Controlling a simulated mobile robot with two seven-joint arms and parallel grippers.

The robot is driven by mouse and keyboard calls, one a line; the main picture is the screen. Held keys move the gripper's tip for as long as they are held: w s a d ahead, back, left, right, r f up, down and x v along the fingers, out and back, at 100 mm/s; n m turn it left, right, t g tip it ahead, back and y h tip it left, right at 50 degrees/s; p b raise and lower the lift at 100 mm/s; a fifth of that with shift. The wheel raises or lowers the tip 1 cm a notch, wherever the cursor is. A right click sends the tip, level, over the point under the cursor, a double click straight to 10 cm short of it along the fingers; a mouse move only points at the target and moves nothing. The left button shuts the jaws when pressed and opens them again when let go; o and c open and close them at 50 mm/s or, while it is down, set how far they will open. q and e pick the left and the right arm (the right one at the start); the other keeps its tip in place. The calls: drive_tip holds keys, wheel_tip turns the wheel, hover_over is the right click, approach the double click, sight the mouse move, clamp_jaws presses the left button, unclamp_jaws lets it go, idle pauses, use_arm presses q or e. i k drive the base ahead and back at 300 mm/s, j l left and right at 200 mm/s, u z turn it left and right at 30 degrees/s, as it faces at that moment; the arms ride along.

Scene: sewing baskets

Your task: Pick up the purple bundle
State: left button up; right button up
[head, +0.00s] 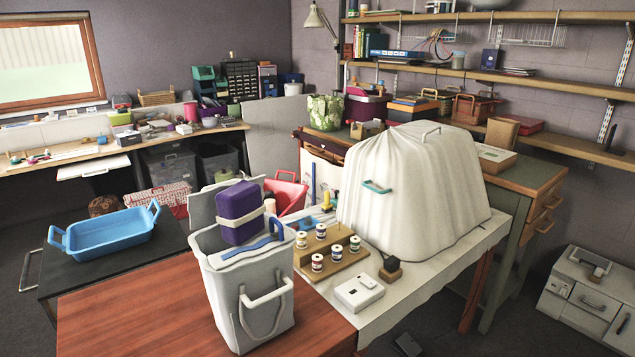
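The purple bundle (238,203) is a rounded block with a cream band around its middle. It stands upright at the back of a pale grey basket (228,305) with a grey loop handle on its front. The bundle rises above the rim, and its bottom is hidden by the rim and by a blue strip-like item (247,250) lying across the top in front of it. I cannot tell what the bundle rests on. Neither of my grippers is in view.
The basket stands on a reddish wooden top (130,310), bare on its left. Right of it are a spool rack (335,262), a white box (359,292) and a large draped cover (415,185). A blue tray (105,235) sits on a dark table at left.

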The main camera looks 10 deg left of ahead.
sight(241, 209)
drive_tip(key=i+l+u, duration=0.15)
drive_tip(key=u, duration=0.2)
drive_tip(key=i+l+u, duration=0.15)
drive_tip(key=u, duration=0.2)
drive_tip(key=i+l+u, duration=0.15)
drive_tip(key=l+u, duration=0.2)
